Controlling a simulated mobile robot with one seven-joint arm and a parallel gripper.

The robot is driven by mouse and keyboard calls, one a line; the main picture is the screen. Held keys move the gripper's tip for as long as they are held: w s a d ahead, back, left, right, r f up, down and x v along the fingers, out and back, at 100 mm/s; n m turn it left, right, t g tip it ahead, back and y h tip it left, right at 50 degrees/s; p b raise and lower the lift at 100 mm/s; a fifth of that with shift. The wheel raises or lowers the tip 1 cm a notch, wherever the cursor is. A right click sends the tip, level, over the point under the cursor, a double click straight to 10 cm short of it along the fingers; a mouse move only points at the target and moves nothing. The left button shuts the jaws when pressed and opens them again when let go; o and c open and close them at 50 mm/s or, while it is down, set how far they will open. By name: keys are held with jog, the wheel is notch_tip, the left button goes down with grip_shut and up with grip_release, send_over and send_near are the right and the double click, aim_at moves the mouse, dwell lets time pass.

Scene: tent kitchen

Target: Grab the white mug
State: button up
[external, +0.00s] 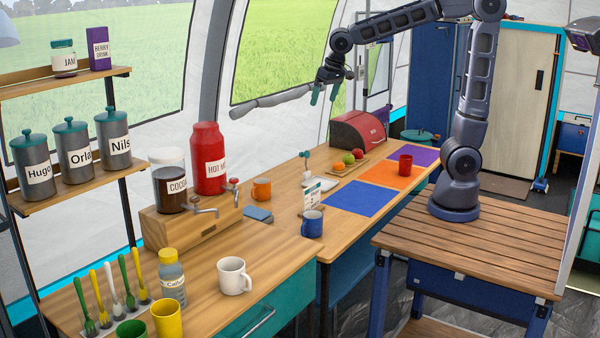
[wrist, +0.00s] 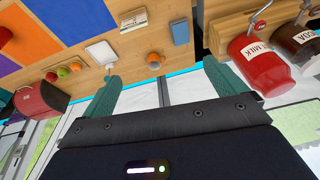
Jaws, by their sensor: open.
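The white mug (external: 233,276) stands upright on the near wooden counter in the external view, right of a small bottle with a yellow cap. I cannot make it out in the wrist view. My gripper (external: 323,94) is up in the air above the far part of the counter, well apart from the mug. Its two teal fingers (wrist: 161,80) are spread with nothing between them in the wrist view.
A blue mug (external: 312,224), an orange mug (external: 262,190) and a red mug (external: 405,165) stand farther back. The cocoa jar (external: 168,180) and red dispenser (external: 208,160) stand behind the white mug. Yellow cup (external: 167,320) is at the front. Counter right of the white mug is clear.

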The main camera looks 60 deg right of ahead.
jog(key=w+a+f, duration=0.2)
jog(key=a+f, duration=0.1)
jog(key=a, duration=0.6)
jog(key=w+a+f, duration=0.2)
jog(key=w+a, duration=0.1)
jog(key=a, duration=0.5)
jog(key=t, duration=0.1)
send_near(236, 259)
jog(key=s+a, duration=0.1)
jog(key=a, duration=0.2)
jog(key=shift+s+a+f+h, duration=0.3)
jog(key=shift+s+f, duration=0.1)
jog(key=shift+f, duration=0.35)
jog(key=x, duration=0.5)
jog(key=shift+w+f, duration=0.1)
jog(key=shift+w, duration=0.1)
jog(key=x, duration=0.5)
jog(key=shift+a, duration=0.2)
jog(key=c, duration=1.1)
